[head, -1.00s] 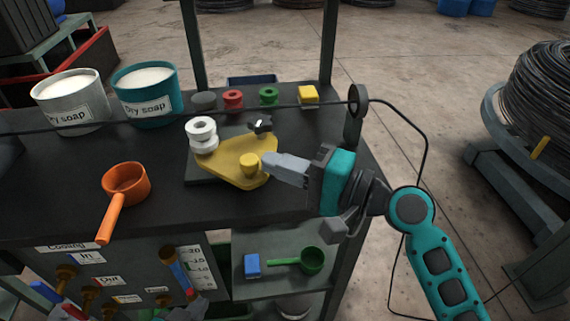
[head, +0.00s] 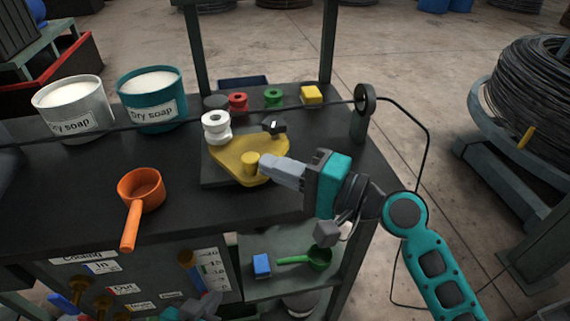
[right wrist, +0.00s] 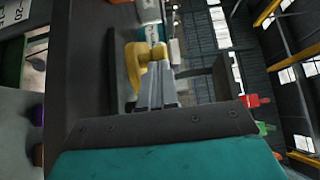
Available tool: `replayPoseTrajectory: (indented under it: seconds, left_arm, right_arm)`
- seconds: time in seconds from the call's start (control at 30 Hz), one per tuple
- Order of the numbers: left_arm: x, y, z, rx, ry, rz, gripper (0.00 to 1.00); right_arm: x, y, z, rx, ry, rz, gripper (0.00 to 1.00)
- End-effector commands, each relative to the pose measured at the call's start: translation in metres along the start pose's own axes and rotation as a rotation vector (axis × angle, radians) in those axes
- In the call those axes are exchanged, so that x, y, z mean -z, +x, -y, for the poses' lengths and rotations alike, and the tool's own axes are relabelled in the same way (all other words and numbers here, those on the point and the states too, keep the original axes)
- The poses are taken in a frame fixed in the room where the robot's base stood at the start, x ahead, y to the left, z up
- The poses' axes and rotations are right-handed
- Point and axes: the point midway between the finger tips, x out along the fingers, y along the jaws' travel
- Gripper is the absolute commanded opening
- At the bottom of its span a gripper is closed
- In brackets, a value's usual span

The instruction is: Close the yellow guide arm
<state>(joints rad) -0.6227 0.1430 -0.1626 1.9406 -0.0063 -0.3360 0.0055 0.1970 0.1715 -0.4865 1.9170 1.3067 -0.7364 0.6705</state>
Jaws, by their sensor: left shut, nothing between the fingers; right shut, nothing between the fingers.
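The yellow guide arm (head: 228,160) is a flat plate on a dark base on the bench, with an upright yellow knob (head: 250,164) near its front edge. White rollers (head: 215,127) stand at its back left and a black star knob (head: 274,125) at its back right. My right gripper (head: 267,163) is shut and empty, its fingertips at the right side of the yellow knob, seemingly touching it. In the right wrist view the shut fingers (right wrist: 157,80) lie beside yellow metal (right wrist: 136,62). My left gripper (head: 208,304) is shut, low at the bottom edge and partly cut off.
A dark wire (head: 95,124) runs across the bench to a black pulley (head: 365,99) at the right. An orange ladle (head: 141,188) and two soap buckets (head: 153,102) stand left. A yellow block (head: 311,95) sits behind. A lower shelf holds a green scoop (head: 318,258).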

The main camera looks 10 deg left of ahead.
Motion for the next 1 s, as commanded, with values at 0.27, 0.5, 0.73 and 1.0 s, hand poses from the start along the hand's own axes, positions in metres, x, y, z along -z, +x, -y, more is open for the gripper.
replayPoseTrajectory:
  seconds: [0.27,0.5,0.73,1.0]
  left_arm:
    - [0.0026,-0.0018,-0.0002,0.0,0.0,0.0,0.0]
    - [0.0032,-0.0024,-0.0003,-0.001,0.0,0.0,0.0]
    - [0.0029,-0.0026,-0.0004,-0.001,-0.001,0.001,0.0]
    - [0.0017,-0.0031,-0.0007,-0.001,-0.001,0.004,0.0]
  right_arm:
    - [-0.0034,0.0065,0.0006,0.0,0.0,0.003,0.0]
    - [-0.0046,0.0091,0.0001,0.0,0.0,0.003,0.0]
    - [-0.0048,0.0097,0.0,0.0,0.0,0.003,0.0]
    - [-0.0047,0.0096,0.0,0.0,0.0,0.003,0.0]
